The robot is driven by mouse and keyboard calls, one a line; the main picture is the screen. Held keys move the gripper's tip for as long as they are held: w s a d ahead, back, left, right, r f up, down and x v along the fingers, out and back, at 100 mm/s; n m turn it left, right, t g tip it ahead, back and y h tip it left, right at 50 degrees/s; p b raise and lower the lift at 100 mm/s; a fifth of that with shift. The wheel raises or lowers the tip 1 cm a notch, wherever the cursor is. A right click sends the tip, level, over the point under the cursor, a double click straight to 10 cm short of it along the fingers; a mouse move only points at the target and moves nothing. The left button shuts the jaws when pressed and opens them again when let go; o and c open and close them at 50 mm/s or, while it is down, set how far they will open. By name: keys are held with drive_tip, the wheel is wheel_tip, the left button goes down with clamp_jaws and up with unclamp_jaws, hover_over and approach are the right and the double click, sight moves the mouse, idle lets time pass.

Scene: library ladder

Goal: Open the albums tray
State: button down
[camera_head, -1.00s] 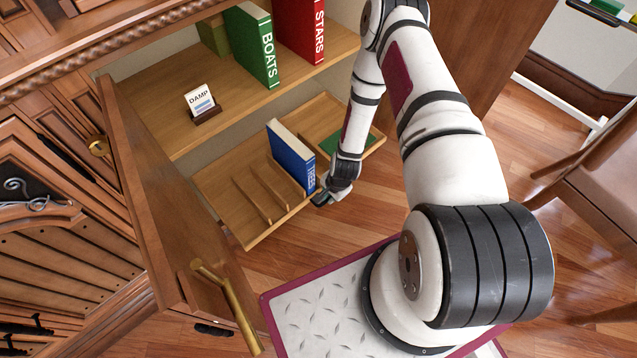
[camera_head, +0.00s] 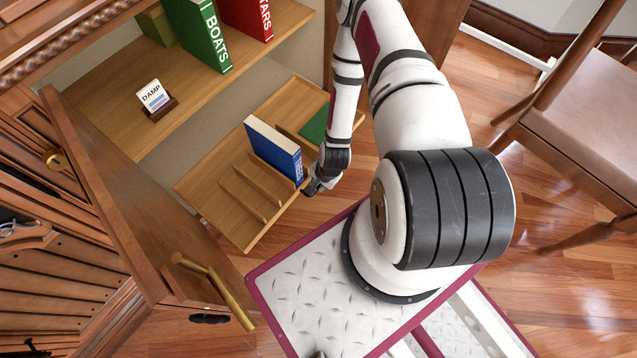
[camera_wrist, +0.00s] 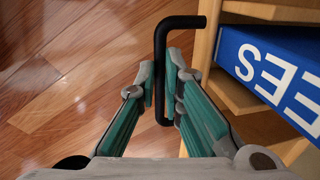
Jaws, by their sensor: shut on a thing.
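The albums tray (camera_head: 228,225) is a wooden pull-out tray with slots, low in the cabinet, and it sticks well out past the shelf above it. A blue book (camera_head: 272,150) stands upright in it; the book also shows in the wrist view (camera_wrist: 270,65), lettering upside down. A flat green thing (camera_head: 315,127) lies in its right part. My gripper (camera_head: 314,187) is at the tray's front edge. In the wrist view my gripper (camera_wrist: 166,90) is shut on a black bar handle (camera_wrist: 160,60) beside the tray's wooden front.
The open cabinet door (camera_head: 140,215) with a brass handle (camera_head: 215,285) stands left of the tray. The shelf (camera_head: 100,110) above holds a green BOATS book (camera_head: 200,35), a red book (camera_head: 248,15) and a DAMP card (camera_head: 154,97). A chair (camera_head: 580,140) stands right.

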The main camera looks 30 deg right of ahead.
drive_tip(key=shift+s+f, duration=0.15)
drive_tip(key=c, duration=1.7)
unclamp_jaws()
drive_tip(key=r, duration=0.4)
drive_tip(key=s+r, duration=0.1)
drive_tip(key=r, duration=0.3)
drive_tip(key=s+r, duration=0.1)
drive_tip(key=r, duration=0.3)
drive_tip(key=shift+d, duration=0.4)
drive_tip(key=shift+f, duration=0.1)
